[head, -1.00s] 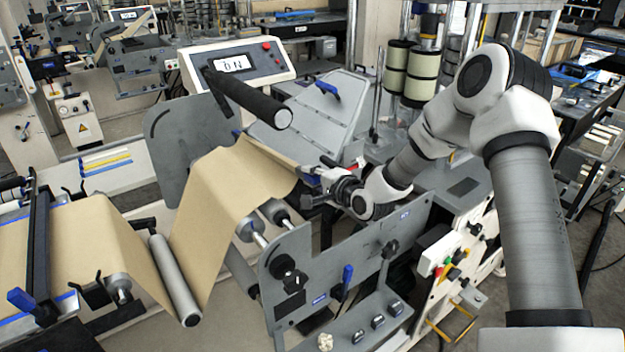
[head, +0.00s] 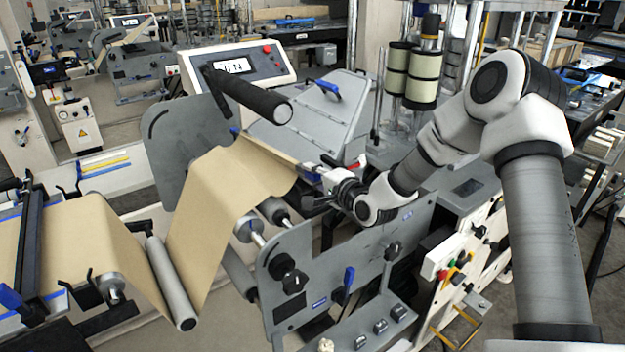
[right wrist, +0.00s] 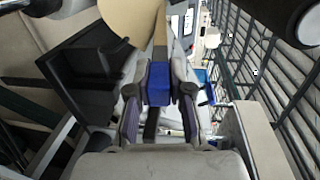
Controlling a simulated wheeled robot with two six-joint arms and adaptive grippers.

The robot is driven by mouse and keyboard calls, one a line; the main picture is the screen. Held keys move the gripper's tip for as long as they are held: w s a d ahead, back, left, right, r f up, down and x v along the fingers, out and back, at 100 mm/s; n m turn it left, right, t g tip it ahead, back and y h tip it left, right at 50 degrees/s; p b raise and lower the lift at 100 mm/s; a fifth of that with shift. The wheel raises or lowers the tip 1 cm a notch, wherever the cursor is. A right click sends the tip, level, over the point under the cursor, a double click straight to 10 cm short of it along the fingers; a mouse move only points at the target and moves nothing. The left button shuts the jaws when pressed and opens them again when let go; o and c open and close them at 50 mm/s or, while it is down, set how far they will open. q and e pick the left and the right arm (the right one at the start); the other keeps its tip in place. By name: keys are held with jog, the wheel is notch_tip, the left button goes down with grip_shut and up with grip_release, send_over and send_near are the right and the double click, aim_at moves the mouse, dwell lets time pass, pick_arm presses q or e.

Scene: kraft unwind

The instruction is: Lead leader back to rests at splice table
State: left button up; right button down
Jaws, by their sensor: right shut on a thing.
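The brown kraft leader (head: 222,200) runs from the splice table (head: 50,302) at the left, dips at a grey roller (head: 172,285), and rises to my right gripper. My right gripper (head: 318,176) is at the leader's upper right end, above the grey side plate (head: 330,250). In the right wrist view its fingers are shut on a blue block (right wrist: 158,84), with the brown leader (right wrist: 128,18) just beyond. How the block joins the leader is hard to tell. The rests cannot be made out surely. My left gripper is not in view.
A black-sleeved bar (head: 247,95) juts over the leader, in front of a display box (head: 240,66). A dark clamp bar (head: 32,245) crosses the web at the left. Knobs and a blue lever (head: 348,278) stick out from the side plate.

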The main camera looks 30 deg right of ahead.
jog(key=shift+r, duration=0.1)
notch_tip(320, 180, up, 8)
jog(key=a+p, duration=0.2)
jog(key=p, duration=0.2)
jog(key=shift+a+r, duration=0.2)
jog(key=shift+a, duration=0.2)
notch_tip(320, 180, down, 2)
jog(key=t+b, duration=0.1)
jog(key=b, duration=0.3)
jog(key=shift+s+f+b, duration=0.1)
jog(key=shift+b, duration=0.25)
dwell(0.5)
jog(key=shift+f, duration=0.1)
